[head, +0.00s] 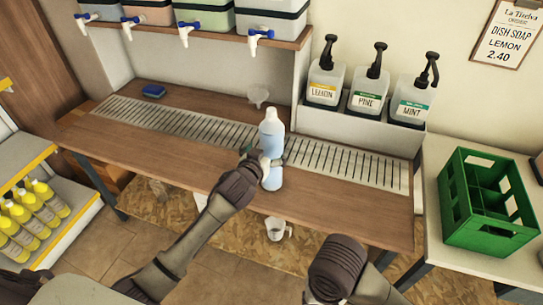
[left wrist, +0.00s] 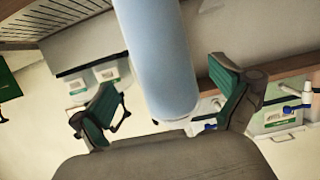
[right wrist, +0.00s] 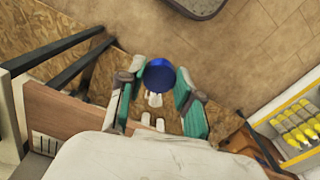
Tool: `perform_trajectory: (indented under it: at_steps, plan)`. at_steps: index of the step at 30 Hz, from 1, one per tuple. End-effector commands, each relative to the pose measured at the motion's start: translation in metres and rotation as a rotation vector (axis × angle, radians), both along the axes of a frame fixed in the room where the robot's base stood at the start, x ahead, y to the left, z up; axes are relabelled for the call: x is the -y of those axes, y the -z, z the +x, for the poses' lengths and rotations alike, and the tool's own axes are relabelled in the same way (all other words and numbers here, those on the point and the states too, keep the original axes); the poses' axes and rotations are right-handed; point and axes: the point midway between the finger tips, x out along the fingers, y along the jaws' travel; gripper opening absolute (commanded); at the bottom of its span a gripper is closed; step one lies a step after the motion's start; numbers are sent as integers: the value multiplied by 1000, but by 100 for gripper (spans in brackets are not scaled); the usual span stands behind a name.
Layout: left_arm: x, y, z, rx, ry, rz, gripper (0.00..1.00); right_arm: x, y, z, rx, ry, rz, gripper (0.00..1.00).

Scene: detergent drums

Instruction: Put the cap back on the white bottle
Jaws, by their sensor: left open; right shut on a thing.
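The white bottle (head: 271,130), pale blue-white, stands upright at the counter's front part in the head view, with no blue cap visible on its top. My left gripper (head: 262,160) is open at the bottle's lower half. In the left wrist view the bottle (left wrist: 162,60) lies between the spread fingers (left wrist: 165,110); I cannot tell whether they touch it. In the right wrist view a round blue cap (right wrist: 159,75) sits between the green pads of my right gripper (right wrist: 158,85), which is shut on it. In the head view the right arm shows at the bottom, but its fingertips are hidden.
The wooden counter (head: 200,155) has a slotted drain strip. A blue sponge (head: 153,91) and a clear funnel (head: 258,96) are behind the bottle. Pump bottles (head: 324,80) stand at the back right. A green crate (head: 487,200) is at right. A white jug (head: 277,229) shows below the counter edge.

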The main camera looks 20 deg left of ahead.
Motion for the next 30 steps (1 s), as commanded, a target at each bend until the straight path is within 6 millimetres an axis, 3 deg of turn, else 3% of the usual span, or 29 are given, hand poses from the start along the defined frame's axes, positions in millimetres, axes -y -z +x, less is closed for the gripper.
perform_trajectory:
  at_steps: [12, 24, 30]
  plan:
    - [-2, 16, 45, 0, 0, 0, 100, 0, -8, 0, 0, 0, 0, 25]
    - [-1, 18, 48, -1, 0, 0, 100, 0, -8, 0, 0, 0, 0, 25]
    - [-1, 18, 48, -1, 0, 0, 68, 0, -8, 0, 0, 0, 0, 25]
